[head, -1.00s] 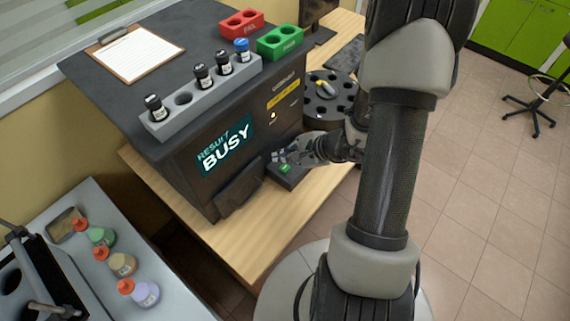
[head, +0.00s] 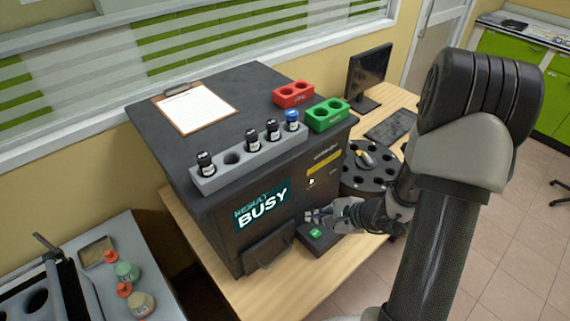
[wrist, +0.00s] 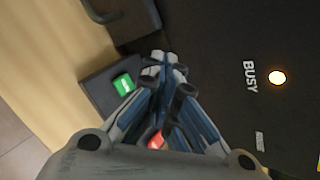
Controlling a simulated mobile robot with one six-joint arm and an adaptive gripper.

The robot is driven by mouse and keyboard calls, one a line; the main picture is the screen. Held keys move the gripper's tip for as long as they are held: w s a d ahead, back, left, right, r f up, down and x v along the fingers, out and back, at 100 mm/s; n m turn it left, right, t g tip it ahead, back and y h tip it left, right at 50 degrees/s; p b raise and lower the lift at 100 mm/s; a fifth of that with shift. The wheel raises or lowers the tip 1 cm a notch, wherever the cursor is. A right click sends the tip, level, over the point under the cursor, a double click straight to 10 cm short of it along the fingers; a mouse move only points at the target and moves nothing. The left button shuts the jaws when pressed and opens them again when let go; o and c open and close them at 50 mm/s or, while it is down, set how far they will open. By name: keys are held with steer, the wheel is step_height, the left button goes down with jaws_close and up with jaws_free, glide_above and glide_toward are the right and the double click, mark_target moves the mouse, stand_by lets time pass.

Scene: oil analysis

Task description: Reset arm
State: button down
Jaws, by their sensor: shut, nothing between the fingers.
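My gripper (head: 318,214) is shut and empty, beside the front of the black analyzer (head: 262,175), whose panel reads BUSY. In the wrist view my gripper (wrist: 165,65) has its fingertips together, close to a dark button box with a green button (wrist: 123,84). A red spot, partly hidden, shows between the fingers' bases. The green button (head: 316,233) also shows in the head view, just below the fingertips. I cannot tell whether the fingers touch the box.
On the analyzer are a grey rack (head: 246,161) with several vials, a clipboard (head: 195,108), and red (head: 293,94) and green (head: 326,115) holders. A black carousel (head: 369,178) and a monitor (head: 368,72) stand right. Bottles (head: 127,271) stand at left on a grey surface.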

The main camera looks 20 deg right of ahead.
steer(key=a+r+n, duration=0.1)
steer(key=a+r, duration=0.1)
steer(key=a+r+n+y, duration=0.1)
steer(key=a+r+n, duration=0.1)
steer(key=r, duration=0.1)
steer(key=a+r+n+g, duration=0.1)
steer(key=a+r, duration=0.1)
steer(key=shift+a+r+y, duration=0.25)
steer(key=shift+r+y, duration=0.05)
steer(key=s+a+r+n+g+h, duration=0.2)
steer(key=s+a+r+n+g, duration=0.2)
steer(key=s+a+r+n, duration=0.75)
steer(key=s+d+r+n+t+h, duration=0.1)
steer(key=s+d+r+n+h, duration=0.3)
steer(key=s+d+r+n, duration=0.1)
steer(key=shift+s+d+r+t, duration=0.4)
steer(key=shift+s+d, duration=0.2)
steer(key=shift+s, duration=0.6)
steer(key=shift+f, duration=0.1)
